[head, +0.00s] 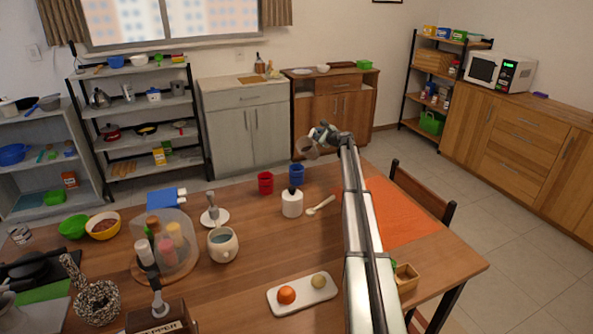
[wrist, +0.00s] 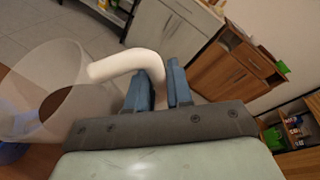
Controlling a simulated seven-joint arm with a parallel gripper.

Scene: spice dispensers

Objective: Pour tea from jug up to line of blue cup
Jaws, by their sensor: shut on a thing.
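My gripper (head: 325,135) is shut on the white handle of the jug (head: 307,149) and holds it in the air above the far part of the table. In the wrist view the blue fingers (wrist: 162,88) close around the handle, and the see-through jug body (wrist: 50,90) is at the left. The jug looks tilted, and its tea level cannot be told. The blue cup (head: 297,177) stands on the table just below the jug in the head view. A bit of blue, likely this cup (wrist: 12,153), shows under the jug in the wrist view. The cup's line and inside are hidden.
A red cup (head: 265,183) stands left of the blue cup. A white dispenser (head: 292,203) and a spoon (head: 321,205) are in front. An orange mat (head: 400,210) lies to the right. A spice carousel (head: 164,245) and a mug (head: 222,245) are at the left.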

